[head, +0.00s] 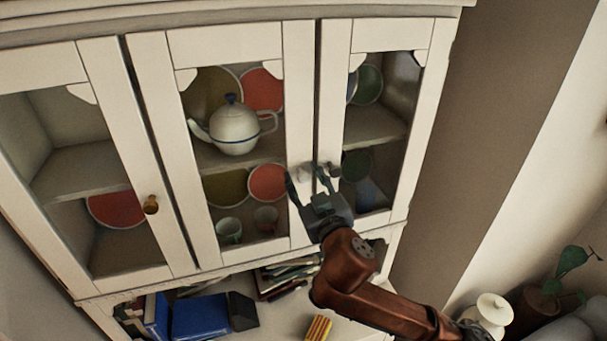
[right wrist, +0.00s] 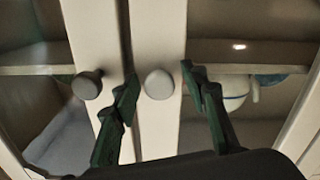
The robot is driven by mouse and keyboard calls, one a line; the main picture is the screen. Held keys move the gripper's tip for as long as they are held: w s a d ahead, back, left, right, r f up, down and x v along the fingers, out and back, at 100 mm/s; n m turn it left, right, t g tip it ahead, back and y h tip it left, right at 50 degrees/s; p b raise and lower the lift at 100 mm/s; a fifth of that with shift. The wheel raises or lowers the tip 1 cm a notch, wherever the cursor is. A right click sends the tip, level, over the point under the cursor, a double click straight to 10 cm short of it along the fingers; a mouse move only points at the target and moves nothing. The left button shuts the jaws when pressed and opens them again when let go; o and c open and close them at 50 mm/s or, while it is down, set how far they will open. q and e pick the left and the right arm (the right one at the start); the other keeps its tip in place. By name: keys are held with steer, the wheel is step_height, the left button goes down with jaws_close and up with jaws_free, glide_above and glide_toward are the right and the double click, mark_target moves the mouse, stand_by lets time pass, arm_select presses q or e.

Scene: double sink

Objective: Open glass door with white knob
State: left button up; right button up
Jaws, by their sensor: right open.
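A white cabinet has three glass doors side by side. The white knob (right wrist: 160,84) sits on the edge strip of the middle glass door (head: 213,150), the one with the teapot behind it. The knob shows clearly in the right wrist view; in the head view it is small and partly behind my fingers. My right gripper (head: 306,175) is open at the seam between the middle and right doors. In the right wrist view its fingers (right wrist: 159,80) stand on either side of the white knob, with gaps showing. The middle door looks shut. My left gripper is not in view.
A dark knob (right wrist: 87,84) on the neighbouring door is just outside one finger. A teapot (head: 234,128) and plates stand behind the glass. Blue books (head: 200,316) lie on the shelf below; a plant (head: 570,268) is at right.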

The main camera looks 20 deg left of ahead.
steer(key=shift+w, duration=0.1)
steer(key=shift+c, duration=0.7)
jaws_close()
